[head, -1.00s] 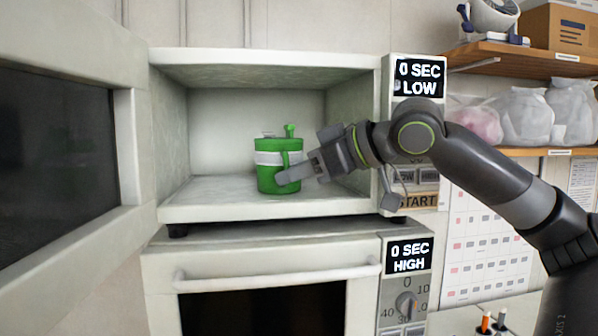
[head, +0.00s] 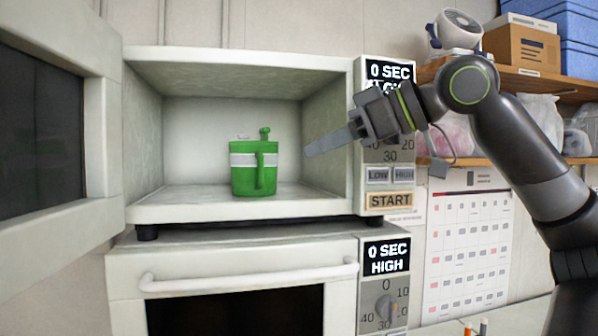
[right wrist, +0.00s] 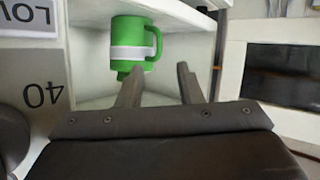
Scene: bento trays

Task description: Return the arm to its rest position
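My right gripper (head: 318,148) is in front of the right side of the upper microwave's opening, apart from the cup. In the right wrist view its two fingers (right wrist: 158,85) are spread with nothing between them. A green cup (head: 241,180) with a white band stands upright on the floor of the upper microwave (head: 170,207). The cup also shows in the right wrist view (right wrist: 128,36), beyond the fingers. My left gripper is not in view.
The upper microwave's door (head: 105,150) stands open at the left. A lower microwave (head: 235,255) is shut beneath it. A shelf (head: 545,80) with a fan (head: 458,30) and boxes is at the upper right, behind my right arm. A calendar (head: 465,240) hangs below.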

